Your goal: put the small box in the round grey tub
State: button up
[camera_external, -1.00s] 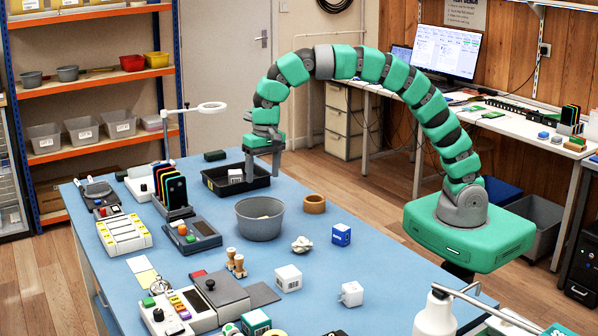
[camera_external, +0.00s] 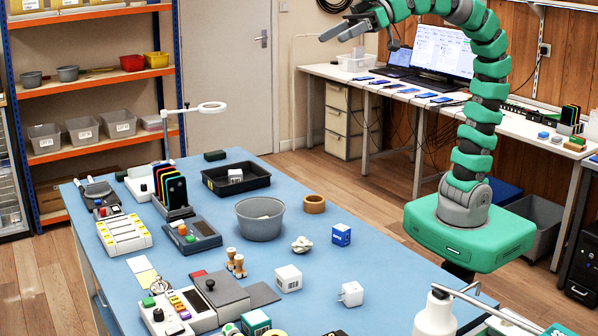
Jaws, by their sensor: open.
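Several small boxes are in view, and I cannot tell which one the task means. A small white box (camera_external: 235,175) lies in the black tray (camera_external: 262,182). A blue box (camera_external: 341,235) sits right of the tub. My gripper (camera_external: 338,33) is open and empty, raised high beyond the table, well apart from tub and boxes.
Phones in a rack (camera_external: 173,190) and devices crowd the table's left. The right strip is mostly clear.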

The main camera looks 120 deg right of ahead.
jog(key=s+a+r+n+t+y, duration=0.1)
jog(key=s+a+r+n, duration=0.1)
jog(key=s+r, duration=0.2)
jog(key=shift+s+a+r+t, duration=0.15)
jog(key=shift+a+r+t, duration=0.25)
jog(key=shift+r, duration=0.05)
jog(key=shift+o, duration=0.3)
